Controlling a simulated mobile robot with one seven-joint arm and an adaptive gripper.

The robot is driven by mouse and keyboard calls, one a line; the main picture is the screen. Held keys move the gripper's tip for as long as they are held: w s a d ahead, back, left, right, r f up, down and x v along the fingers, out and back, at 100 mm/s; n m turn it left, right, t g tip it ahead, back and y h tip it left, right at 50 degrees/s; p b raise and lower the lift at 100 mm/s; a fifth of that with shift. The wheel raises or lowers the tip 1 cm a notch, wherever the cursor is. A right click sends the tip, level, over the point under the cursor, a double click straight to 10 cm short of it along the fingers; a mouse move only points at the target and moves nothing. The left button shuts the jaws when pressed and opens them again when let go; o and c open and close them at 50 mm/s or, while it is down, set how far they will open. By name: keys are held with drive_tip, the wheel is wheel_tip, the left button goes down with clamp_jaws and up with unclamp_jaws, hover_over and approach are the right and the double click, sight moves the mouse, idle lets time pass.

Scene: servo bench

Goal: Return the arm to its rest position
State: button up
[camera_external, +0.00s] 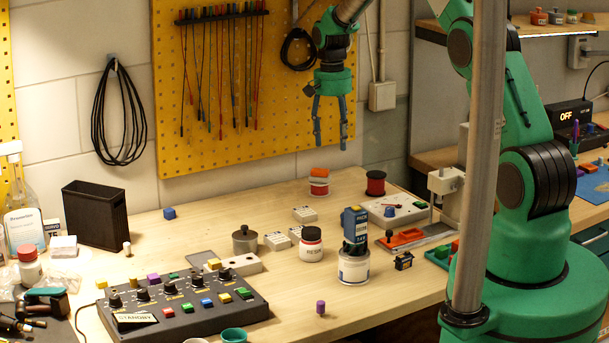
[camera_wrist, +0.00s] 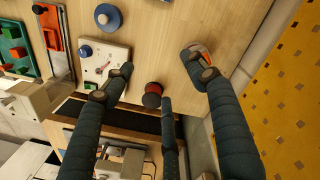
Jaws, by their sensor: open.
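My green arm (camera_external: 540,190) rises at the right and reaches left across the back of the bench. My gripper (camera_external: 330,147) hangs fingers down in front of the yellow pegboard, well above the bench top. Its dark fingers are spread with nothing between them. In the wrist view my gripper (camera_wrist: 163,75) shows dark jointed fingers, apart, over the bench. A dark red spool (camera_wrist: 153,95) shows below, between the fingers; it also stands at the back of the bench (camera_external: 375,183). An orange-topped spool (camera_external: 318,182) stands left of it, partly hidden by a finger in the wrist view.
The pegboard (camera_external: 230,130) with hanging leads is behind my gripper. A black control box (camera_external: 180,305), a resin jar (camera_external: 311,244), a can with a blue item (camera_external: 354,266) and a white dial panel (camera_external: 400,210) stand on the bench. A grey pole (camera_external: 480,150) crosses in front of my arm.

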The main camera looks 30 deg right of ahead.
drive_tip(key=s+a+r+n+t+b, duration=0.1)
drive_tip(key=s+a+r+n+b, duration=0.15)
drive_tip(key=s+r, duration=0.95)
drive_tip(key=s+a+r+n+t+b, duration=0.25)
drive_tip(key=s+r, duration=0.65)
drive_tip(key=s, duration=0.5)
drive_tip(key=s+a+n+t+b, duration=0.1)
drive_tip(key=s+b, duration=0.4)
drive_tip(key=s, duration=1.9)
drive_tip(key=shift+s+a+f+n+t, duration=0.2)
drive_tip(key=shift+a+n+t, duration=0.2)
drive_tip(key=shift+a+t, duration=0.4)
